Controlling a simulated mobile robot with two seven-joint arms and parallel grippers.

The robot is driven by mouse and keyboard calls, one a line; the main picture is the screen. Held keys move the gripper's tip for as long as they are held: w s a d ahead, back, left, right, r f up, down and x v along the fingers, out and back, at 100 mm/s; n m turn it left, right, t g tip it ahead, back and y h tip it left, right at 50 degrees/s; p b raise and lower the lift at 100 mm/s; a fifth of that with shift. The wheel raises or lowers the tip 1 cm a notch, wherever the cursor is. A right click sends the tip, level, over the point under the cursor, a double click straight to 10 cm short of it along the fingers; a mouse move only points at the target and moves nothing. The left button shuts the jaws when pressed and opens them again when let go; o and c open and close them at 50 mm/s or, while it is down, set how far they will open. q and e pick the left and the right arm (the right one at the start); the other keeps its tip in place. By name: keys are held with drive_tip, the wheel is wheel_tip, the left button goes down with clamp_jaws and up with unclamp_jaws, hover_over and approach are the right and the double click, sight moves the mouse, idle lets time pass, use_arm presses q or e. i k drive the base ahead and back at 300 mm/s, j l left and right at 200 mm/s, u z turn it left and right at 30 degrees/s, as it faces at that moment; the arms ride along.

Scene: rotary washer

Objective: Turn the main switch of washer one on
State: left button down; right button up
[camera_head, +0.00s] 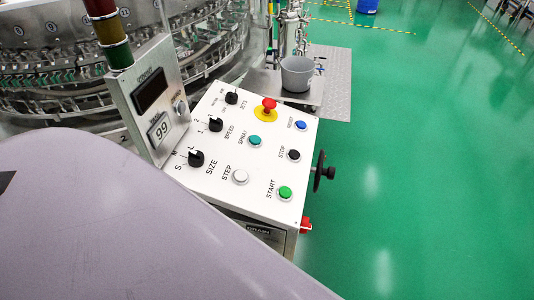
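The white control panel (222,185) of a washer fills the middle of the head view. A red handle (305,225) sticks out from the panel box's right side near its front corner; it may be the main switch, but its setting cannot be read. A small knob (181,108) sits on the upright display unit (150,88), which shows "99" on its lower screen. No label reading "main switch" or "washer one" is legible. Neither of my grippers is in view. A large grey-mauve surface, probably part of my own body, covers the lower left and hides what lies behind it.
The panel has black selector knobs (196,158), a red emergency button (268,105), and several push buttons, including green START (285,193). A black handwheel (323,172) juts out to the right. A grey bucket (297,74) stands behind. The green floor (430,170) at right is clear.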

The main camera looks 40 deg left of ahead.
sight(306, 226)
drive_tip(key=i+j+u, duration=0.1)
drive_tip(key=u, duration=0.7)
drive_tip(key=k+l+u, duration=0.15)
drive_tip(key=l, duration=0.2)
drive_tip(key=k+l+u, duration=0.15)
drive_tip(key=l, duration=0.15)
drive_tip(key=k+l+u, duration=0.2)
drive_tip(key=l+u, duration=0.15)
drive_tip(key=u, duration=0.55)
drive_tip(key=i+l+u, duration=0.1)
drive_tip(key=l+u, duration=0.15)
drive_tip(key=u, duration=0.2)
drive_tip(key=l+u, duration=0.3)
drive_tip(key=u, duration=0.15)
drive_tip(key=l+u, duration=0.25)
drive_tip(key=l, duration=0.3)
drive_tip(key=k+l+u, duration=0.1)
drive_tip(key=l+u, duration=0.2)
drive_tip(key=l, duration=0.2)
drive_tip(key=k+l+u, duration=0.1)
drive_tip(key=l+u, duration=0.15)
drive_tip(key=l, duration=0.25)
